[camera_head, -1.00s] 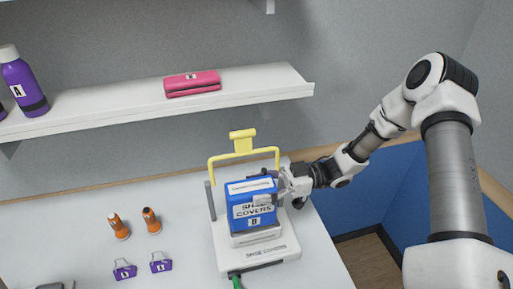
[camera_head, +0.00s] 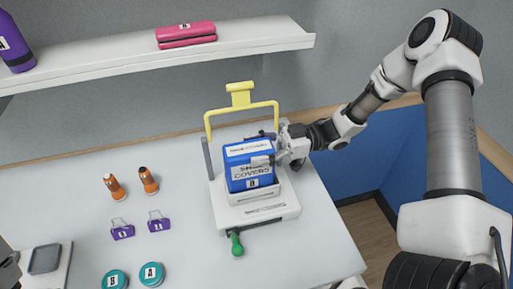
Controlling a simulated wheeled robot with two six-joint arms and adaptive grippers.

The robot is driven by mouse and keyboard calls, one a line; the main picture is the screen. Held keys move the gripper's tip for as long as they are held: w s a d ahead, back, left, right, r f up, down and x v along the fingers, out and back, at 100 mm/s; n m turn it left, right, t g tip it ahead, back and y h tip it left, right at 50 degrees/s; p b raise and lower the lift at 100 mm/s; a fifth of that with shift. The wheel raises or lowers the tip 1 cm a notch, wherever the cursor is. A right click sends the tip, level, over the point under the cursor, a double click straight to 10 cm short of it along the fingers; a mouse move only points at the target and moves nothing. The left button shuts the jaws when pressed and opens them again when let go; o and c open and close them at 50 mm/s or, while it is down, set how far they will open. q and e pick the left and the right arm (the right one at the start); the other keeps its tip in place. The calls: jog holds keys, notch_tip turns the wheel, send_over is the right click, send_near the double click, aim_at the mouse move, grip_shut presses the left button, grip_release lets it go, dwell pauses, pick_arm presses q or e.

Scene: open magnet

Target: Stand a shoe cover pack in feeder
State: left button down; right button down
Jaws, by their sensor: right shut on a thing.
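The blue shoe cover pack (camera_head: 238,176), with a white "SHOE COVERS" label marked B, stands upright in the white feeder (camera_head: 225,219). Its lower part is hidden behind the feeder's front wall. The feeder has a raised yellow handle frame (camera_head: 241,98) behind the pack and a green-handled lever (camera_head: 237,245) at its front. My right gripper (camera_head: 276,156) comes in from the right and is shut on the pack's upper right side. My left gripper is not clearly in view; only a dark grey part shows at the lower left edge.
Two orange bottles (camera_head: 147,181), two purple clip-like items (camera_head: 158,222) and two teal round tins (camera_head: 151,274) lie left of the feeder. A grey pad (camera_head: 45,258) is at the lower left. A shelf (camera_head: 110,58) above holds a pink case (camera_head: 186,35) and a purple bottle (camera_head: 14,45).

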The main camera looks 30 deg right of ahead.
notch_tip(320, 180, down, 2)
jog(key=shift+w+d+b, duration=0.1)
jog(key=shift+w+b, duration=0.05)
jog(key=shift+b, duration=0.35)
jog(key=shift+f+b, duration=0.5)
jog(key=shift+f, duration=0.15)
jog(key=shift+c, duration=0.9)
grip_release()
notch_tip(320, 180, up, 10)
jog(key=shift+f, duration=0.1)
